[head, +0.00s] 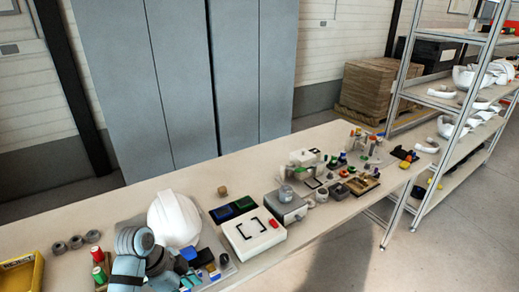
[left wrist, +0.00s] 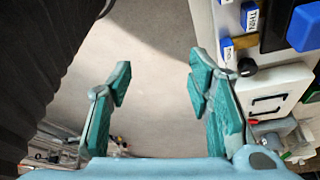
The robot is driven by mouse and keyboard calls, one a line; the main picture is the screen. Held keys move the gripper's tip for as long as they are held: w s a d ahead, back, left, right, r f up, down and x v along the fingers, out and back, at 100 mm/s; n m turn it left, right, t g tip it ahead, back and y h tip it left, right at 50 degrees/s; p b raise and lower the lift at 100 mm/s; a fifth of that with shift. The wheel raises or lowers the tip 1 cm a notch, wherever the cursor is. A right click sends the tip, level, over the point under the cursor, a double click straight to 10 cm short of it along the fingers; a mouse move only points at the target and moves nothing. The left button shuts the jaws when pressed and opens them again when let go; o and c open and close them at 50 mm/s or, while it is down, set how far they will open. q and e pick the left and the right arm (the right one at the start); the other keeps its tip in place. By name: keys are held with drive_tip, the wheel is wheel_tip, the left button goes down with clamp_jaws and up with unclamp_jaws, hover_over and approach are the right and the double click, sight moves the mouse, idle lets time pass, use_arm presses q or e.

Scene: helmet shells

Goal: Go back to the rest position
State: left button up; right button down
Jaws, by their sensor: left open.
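My left gripper (left wrist: 158,78) is open in the left wrist view, with its two teal fingers apart. Nothing is between them, only bare pale floor beyond. In the head view my left arm is at the bottom left, in front of the white helmet shell (head: 175,218) on the table. Its fingers are hard to make out there among the small parts. My right gripper is in neither view.
The long table (head: 130,205) carries a white box with a black bracket mark (head: 254,236), a grey machine (head: 284,207), green and red spools, a yellow bin (head: 22,272) and several small parts. A metal shelf (head: 455,130) holds more white shells. Floor (head: 400,262) is clear.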

use_arm(q)
drive_tip(key=s+a+f+n+t+y, duration=0.1)
drive_tip(key=s+a+f+n+y, duration=0.15)
drive_tip(key=s+f+n, duration=0.6)
drive_tip(key=s+a+r+n+t+y, duration=0.1)
drive_tip(key=s+a+r+n, duration=0.15)
drive_tip(key=s, duration=0.45)
drive_tip(key=s+a+r+n+t+y, duration=0.1)
drive_tip(key=s+a+n+y, duration=0.1)
drive_tip(key=s+n, duration=0.3)
drive_tip(key=s+a+f+m+g, duration=0.1)
drive_tip(key=s+f, duration=0.1)
drive_tip(key=f, duration=0.8)
drive_tip(key=s+a+f, duration=0.1)
drive_tip(key=f, duration=0.9)
drive_tip(key=s+f+g, duration=0.1)
drive_tip(key=s+f, duration=1.1)
drive_tip(key=s, duration=0.1)
drive_tip(key=shift+s+a+h, duration=0.2)
drive_tip(key=shift+s+h, duration=0.1)
drive_tip(key=shift+h, duration=0.05)
